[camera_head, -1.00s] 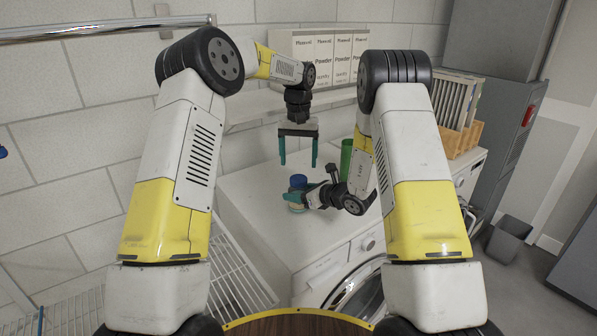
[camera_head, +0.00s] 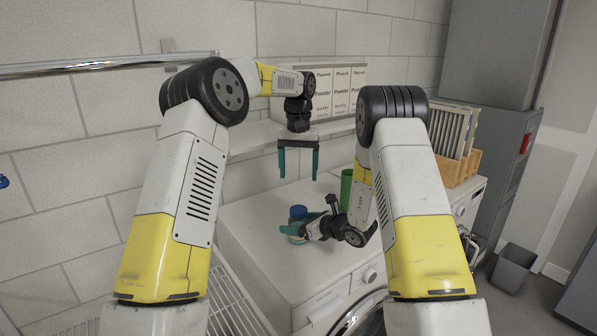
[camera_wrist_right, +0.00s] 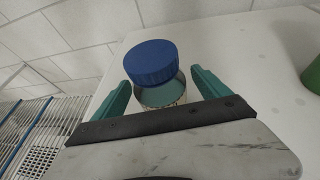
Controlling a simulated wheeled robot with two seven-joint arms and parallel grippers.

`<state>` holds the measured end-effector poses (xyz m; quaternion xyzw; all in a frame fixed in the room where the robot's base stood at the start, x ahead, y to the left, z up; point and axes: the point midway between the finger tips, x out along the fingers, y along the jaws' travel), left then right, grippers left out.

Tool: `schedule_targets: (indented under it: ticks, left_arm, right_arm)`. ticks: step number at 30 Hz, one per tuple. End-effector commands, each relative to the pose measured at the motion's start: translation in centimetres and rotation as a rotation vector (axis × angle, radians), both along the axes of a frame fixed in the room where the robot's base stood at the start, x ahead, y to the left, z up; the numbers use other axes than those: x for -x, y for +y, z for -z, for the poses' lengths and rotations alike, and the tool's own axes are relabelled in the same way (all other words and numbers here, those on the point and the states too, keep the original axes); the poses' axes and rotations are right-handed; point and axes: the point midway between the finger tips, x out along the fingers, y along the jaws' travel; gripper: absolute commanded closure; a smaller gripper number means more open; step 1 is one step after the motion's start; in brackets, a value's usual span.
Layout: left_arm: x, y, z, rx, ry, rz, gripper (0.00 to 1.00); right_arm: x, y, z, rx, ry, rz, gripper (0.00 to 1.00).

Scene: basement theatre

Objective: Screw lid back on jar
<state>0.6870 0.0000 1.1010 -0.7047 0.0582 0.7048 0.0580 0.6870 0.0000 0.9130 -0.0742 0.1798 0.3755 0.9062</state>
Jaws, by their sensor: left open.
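A jar (camera_wrist_right: 162,95) with a blue lid (camera_wrist_right: 150,63) on its top stands on the white machine. The lid looks set a little to one side in the right wrist view; whether it is seated cannot be told. In the head view the blue lid (camera_head: 298,212) shows above the jar, which is partly hidden by my right gripper (camera_head: 300,229). In the right wrist view my right gripper (camera_wrist_right: 160,78) has its teal fingers on either side of the jar, with small gaps visible. My left gripper (camera_head: 298,177) is open and empty, pointing down, above and behind the jar.
A green cylinder (camera_head: 346,188) stands right of the jar on the white machine top (camera_head: 262,215). White powder boxes (camera_head: 340,95) stand on the wall shelf (camera_head: 255,138) behind my left gripper. A wooden rack (camera_head: 458,165) is at the right. A white wire rack (camera_head: 232,300) is at lower left.

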Motion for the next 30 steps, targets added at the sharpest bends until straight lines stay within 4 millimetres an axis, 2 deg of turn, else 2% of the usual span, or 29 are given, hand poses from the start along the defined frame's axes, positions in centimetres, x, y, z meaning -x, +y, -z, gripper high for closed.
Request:
schedule_targets:
  ticks: [8, 15, 21, 30]
  left_arm:
    - [0.0, 0.0, 0.0, 0.000, 0.000, 0.000, 0.24]
    - [0.0, 0.0, 0.0, 0.000, 0.000, 0.000, 0.24]
    - [0.0, 0.0, 0.0, 0.000, 0.000, 0.000, 0.24]
    - [0.0, 0.0, 0.0, 0.000, 0.000, 0.000, 0.24]
  right_arm:
    - [0.6, -0.8, -0.5, 0.001, -0.001, 0.002, 0.14]
    - [3.3, -3.5, -2.0, 0.000, 0.000, 0.004, 0.14]
    - [4.8, -4.9, -2.8, 0.000, 0.000, 0.001, 0.14]
    - [5.1, -5.1, -3.0, 0.000, 0.000, 0.000, 0.14]
